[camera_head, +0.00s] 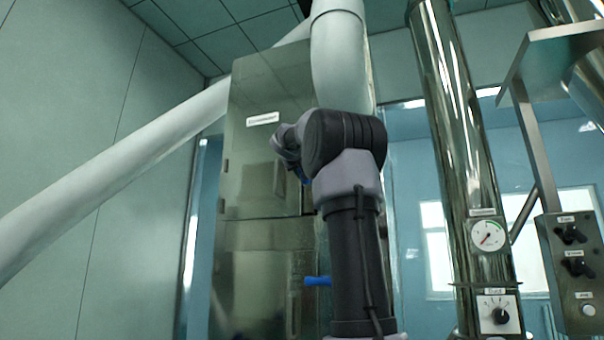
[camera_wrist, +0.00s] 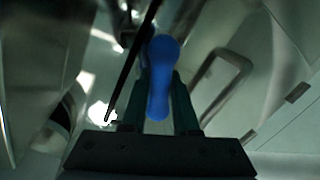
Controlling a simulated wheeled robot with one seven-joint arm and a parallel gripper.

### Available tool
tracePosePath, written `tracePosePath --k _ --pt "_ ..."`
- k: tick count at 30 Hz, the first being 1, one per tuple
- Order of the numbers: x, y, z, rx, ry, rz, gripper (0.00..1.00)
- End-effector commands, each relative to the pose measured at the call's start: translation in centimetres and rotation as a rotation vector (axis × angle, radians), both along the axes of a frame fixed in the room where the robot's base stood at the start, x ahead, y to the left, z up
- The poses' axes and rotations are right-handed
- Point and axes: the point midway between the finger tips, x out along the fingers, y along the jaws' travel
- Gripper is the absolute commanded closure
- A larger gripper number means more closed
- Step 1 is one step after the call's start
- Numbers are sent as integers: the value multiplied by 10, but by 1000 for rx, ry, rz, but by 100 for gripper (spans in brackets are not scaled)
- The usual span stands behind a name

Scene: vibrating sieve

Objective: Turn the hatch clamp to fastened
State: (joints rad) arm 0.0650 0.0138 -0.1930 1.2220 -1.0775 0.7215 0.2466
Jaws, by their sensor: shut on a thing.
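A blue rounded handle (camera_wrist: 160,78), which looks like the hatch clamp's lever, stands between the fingers of my gripper (camera_wrist: 161,95) in the wrist view. My gripper is shut on it, one finger on each side. In the head view my arm hides most of the gripper. A bit of blue (camera_head: 305,179) shows just left of my arm, in front of the tall metal cabinet (camera_head: 262,150). The clamp's base and the hatch's edge are not clear, so I cannot tell the clamp's angle.
Another blue handle (camera_head: 317,281) sticks out left of my forearm, lower down. A polished metal column (camera_head: 455,130) with a round gauge (camera_head: 488,235) and a dial (camera_head: 497,313) stands at right. A switch box (camera_head: 575,270) is at far right. A curved handle (camera_wrist: 225,85) shows in the wrist view.

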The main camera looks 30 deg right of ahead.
Motion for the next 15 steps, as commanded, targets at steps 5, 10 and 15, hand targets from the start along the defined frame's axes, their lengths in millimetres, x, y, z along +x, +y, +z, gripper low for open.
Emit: tracePosePath --k 5,10,15 --pt "1 0 -1 -101 134 -1 100" --pt "1 0 -1 -200 261 -1 100" --pt "1 0 -1 -300 390 -1 100"
